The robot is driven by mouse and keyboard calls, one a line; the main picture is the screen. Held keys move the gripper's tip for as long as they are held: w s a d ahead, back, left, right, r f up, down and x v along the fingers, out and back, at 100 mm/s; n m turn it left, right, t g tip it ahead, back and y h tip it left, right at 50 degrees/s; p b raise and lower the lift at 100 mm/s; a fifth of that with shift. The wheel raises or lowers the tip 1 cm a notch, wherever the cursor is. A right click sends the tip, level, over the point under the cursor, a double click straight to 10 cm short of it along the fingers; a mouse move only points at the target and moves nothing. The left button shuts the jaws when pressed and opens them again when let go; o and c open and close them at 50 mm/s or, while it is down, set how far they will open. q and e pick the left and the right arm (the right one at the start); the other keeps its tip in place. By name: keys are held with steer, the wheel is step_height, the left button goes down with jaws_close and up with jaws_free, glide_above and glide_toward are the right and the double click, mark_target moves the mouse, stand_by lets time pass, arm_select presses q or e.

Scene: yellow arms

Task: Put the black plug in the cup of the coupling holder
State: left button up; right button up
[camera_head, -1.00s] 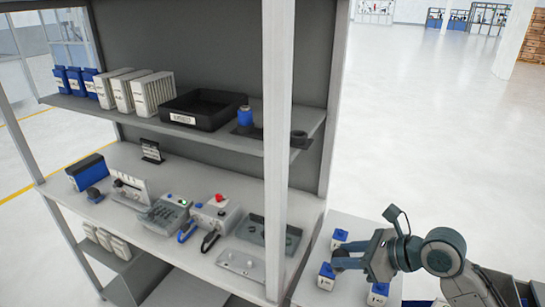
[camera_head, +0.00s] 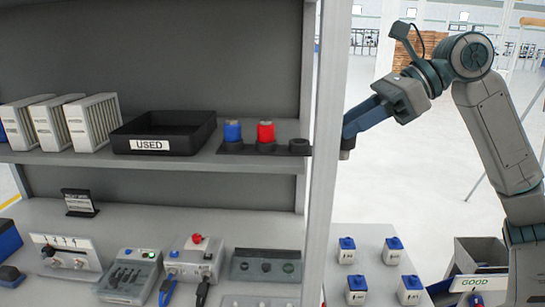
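A black holder (camera_head: 232,149) stands on the upper shelf. A blue coupling (camera_head: 233,131) and a red coupling (camera_head: 265,132) stand upright in it. At its right end is a low black round cup (camera_head: 299,146); I cannot tell what is inside. A black plug-like piece (camera_head: 203,291) shows at the bench's front edge, beside a blue one (camera_head: 167,291); I cannot tell whether it is the task's plug. My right gripper (camera_head: 347,147) is at shelf height, just right of the white post and partly hidden by it. Its opening and any held thing cannot be made out. My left gripper is out of view.
The white post (camera_head: 325,190) stands between my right gripper and the shelf. A black USED bin (camera_head: 165,131) and white binders (camera_head: 60,124) are on the shelf. Several blue-capped containers (camera_head: 347,250) and a GOOD bin (camera_head: 482,252) are at lower right.

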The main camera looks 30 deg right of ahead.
steer(key=shift+s+r, duration=0.25)
steer(key=shift+r, duration=0.25)
steer(key=shift+w+d, duration=0.1)
steer(key=shift+w, duration=0.3)
steer(key=w+p, duration=0.1)
steer(key=w, duration=0.3)
steer(key=w+f+p, duration=0.1)
steer(key=w+p, duration=0.1)
steer(key=w, duration=0.3)
steer(key=w+d+p, duration=0.1)
steer(key=w+p, duration=0.1)
steer(key=w, duration=0.3)
steer(key=shift+w+f, duration=0.15)
steer(key=shift+w, duration=0.05)
steer(key=f, duration=0.3)
steer(key=shift+w+f+p, duration=0.1)
steer(key=shift+w+p, duration=0.15)
steer(key=shift+p, duration=0.05)
steer(key=shift+s+f, duration=0.1)
steer(key=shift+f, duration=0.2)
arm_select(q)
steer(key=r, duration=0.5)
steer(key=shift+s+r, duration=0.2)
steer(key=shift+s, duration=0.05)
